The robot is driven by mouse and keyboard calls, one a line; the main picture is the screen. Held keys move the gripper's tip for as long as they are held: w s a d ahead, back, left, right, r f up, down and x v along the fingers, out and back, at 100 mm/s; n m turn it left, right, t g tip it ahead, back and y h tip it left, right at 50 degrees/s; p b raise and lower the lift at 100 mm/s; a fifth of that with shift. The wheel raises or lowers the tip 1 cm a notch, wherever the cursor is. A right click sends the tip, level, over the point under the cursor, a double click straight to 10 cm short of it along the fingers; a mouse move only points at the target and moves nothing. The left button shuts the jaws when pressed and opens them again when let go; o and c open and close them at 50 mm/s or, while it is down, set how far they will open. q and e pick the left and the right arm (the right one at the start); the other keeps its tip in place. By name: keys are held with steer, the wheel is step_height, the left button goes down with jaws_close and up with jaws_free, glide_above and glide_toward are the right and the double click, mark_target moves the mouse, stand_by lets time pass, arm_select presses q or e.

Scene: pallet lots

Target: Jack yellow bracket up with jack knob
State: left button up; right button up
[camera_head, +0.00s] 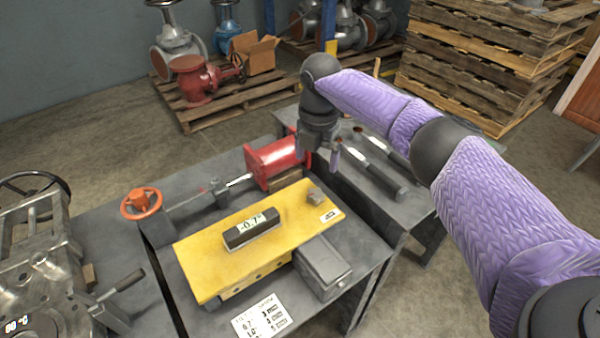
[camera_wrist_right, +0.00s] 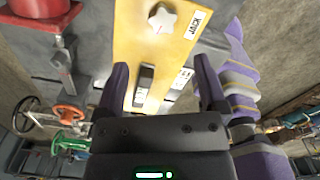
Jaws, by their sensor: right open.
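The yellow bracket (camera_head: 208,262) lies as a long plate on a grey bench, and it fills the middle of the right wrist view (camera_wrist_right: 133,45). The grey star-shaped jack knob (camera_head: 314,196) sits near its far right end, beside a JACK label (camera_head: 330,215); the knob shows at the top of the wrist view (camera_wrist_right: 162,18). A dark digital level (camera_head: 252,233) on the plate reads about -0.7°. My right gripper (camera_head: 322,160) is open and empty, pointing down above and beyond the knob, apart from it. My left gripper is not in view.
A red cylinder (camera_head: 276,160) with a rod stands behind the plate, and an orange handwheel (camera_head: 141,204) is at its left. A grey box (camera_head: 322,268) adjoins its front right. Dark-handled tools (camera_head: 383,180) lie on the right bench. A printed card (camera_head: 262,318) lies in front.

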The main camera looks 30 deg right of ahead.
mark_target(316, 193)
steer(key=f+b, duration=0.1)
steer(key=f, duration=0.2)
steer(key=f+b, duration=0.2)
steer(key=f, duration=0.1)
steer(key=f+b, duration=0.1)
steer(key=f, duration=0.2)
steer(key=shift+s+f, duration=0.25)
steer(key=shift+f, duration=0.1)
steer(key=shift+c, duration=0.9)
steer(key=c, duration=0.7)
jaws_close()
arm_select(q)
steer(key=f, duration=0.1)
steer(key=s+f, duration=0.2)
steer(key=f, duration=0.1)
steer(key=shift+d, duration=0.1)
